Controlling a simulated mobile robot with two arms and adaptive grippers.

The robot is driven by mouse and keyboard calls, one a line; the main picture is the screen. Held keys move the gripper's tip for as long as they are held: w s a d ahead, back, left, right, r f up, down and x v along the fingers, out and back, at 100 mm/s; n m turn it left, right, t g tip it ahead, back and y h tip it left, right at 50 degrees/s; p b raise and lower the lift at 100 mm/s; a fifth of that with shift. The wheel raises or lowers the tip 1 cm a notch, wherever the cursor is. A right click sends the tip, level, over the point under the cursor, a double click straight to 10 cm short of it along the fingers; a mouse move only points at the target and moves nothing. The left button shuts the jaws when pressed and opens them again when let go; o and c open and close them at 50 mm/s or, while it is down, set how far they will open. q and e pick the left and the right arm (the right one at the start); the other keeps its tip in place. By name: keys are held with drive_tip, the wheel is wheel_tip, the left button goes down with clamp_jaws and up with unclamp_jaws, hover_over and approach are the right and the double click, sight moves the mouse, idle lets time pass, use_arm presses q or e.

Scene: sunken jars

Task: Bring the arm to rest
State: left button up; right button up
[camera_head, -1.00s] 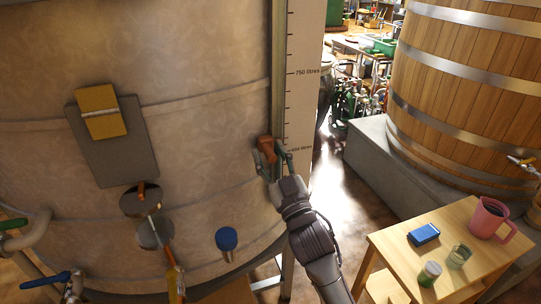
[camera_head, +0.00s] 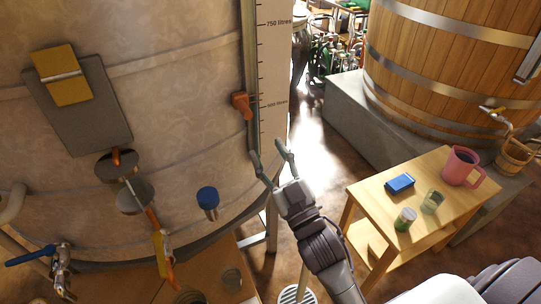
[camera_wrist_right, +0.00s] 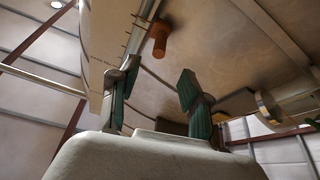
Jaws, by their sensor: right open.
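My right gripper (camera_head: 268,165) is open and empty in the head view, its fingers pointing up beside the large tank. An orange-brown slider (camera_head: 241,105) sits on the tank's upright gauge rail, just above and left of the fingertips and apart from them. In the right wrist view the open fingers (camera_wrist_right: 155,92) have green pads with nothing between them, and the orange slider (camera_wrist_right: 160,35) shows beyond them. My left gripper is not in view.
The tank (camera_head: 180,110) fills the left, with a blue-capped fitting (camera_head: 207,198) and valves low down. A small wooden table (camera_head: 400,210) at right holds a pink mug (camera_head: 462,166), a blue box (camera_head: 399,183) and jars. Floor shows between tank and table.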

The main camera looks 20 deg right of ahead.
drive_tip(key=shift+s, duration=0.2)
idle(0.3)
